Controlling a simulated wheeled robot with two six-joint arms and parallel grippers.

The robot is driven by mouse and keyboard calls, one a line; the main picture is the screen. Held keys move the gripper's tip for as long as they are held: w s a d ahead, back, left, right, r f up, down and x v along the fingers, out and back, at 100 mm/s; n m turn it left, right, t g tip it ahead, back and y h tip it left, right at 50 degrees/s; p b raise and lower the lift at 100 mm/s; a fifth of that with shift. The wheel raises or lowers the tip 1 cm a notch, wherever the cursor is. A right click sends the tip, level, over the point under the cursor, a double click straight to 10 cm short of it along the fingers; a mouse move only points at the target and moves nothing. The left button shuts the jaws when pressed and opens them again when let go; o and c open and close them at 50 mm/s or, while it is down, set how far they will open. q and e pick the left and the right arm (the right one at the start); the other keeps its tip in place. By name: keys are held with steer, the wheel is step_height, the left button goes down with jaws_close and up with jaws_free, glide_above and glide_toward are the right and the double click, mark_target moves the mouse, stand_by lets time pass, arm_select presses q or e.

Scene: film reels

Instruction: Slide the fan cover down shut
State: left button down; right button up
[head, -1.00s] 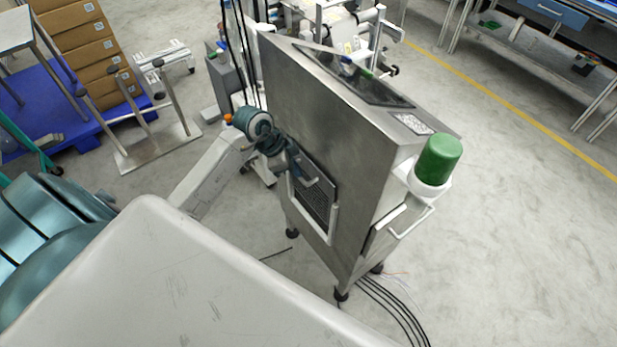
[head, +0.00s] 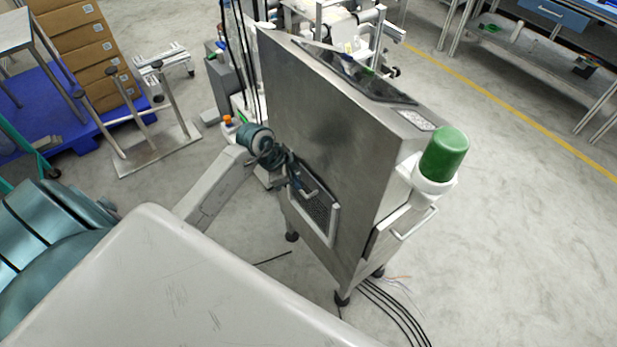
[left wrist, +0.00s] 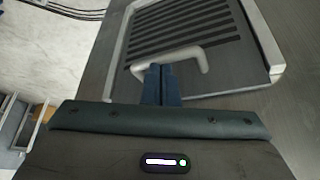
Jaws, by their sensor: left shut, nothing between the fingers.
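The fan cover (head: 304,183) is a grey plate with a bar handle, on the side of a metal cabinet. A dark slotted vent (head: 318,210) shows below it within a pale U-shaped frame (head: 335,225). The left wrist view shows the cover (left wrist: 230,75) nearest me, its pale handle (left wrist: 190,53) and the slots (left wrist: 185,25) beyond. My left gripper (head: 299,181) is shut and empty, at the cover's upper part. Its fingertips (left wrist: 161,69) overlap the handle's near end in the picture; I cannot tell whether they touch. My right gripper is not in view.
The metal cabinet (head: 330,115) stands on feet, with a green lamp (head: 443,155) and a side handle (head: 415,222). Black cables (head: 385,310) lie on the floor by it. Boxes (head: 85,55) and a steel stand (head: 150,145) are at left. Open floor lies to the right.

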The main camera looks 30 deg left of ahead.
arm_select(q)
steer(key=shift+f+b, duration=0.8)
steer(key=shift+f, duration=1.25)
steer(key=w+d+p+v, duration=0.1)
steer(key=p+v, duration=0.7)
steer(key=p, duration=0.1)
steer(key=shift+r, duration=0.75)
steer(key=shift+s, duration=0.1)
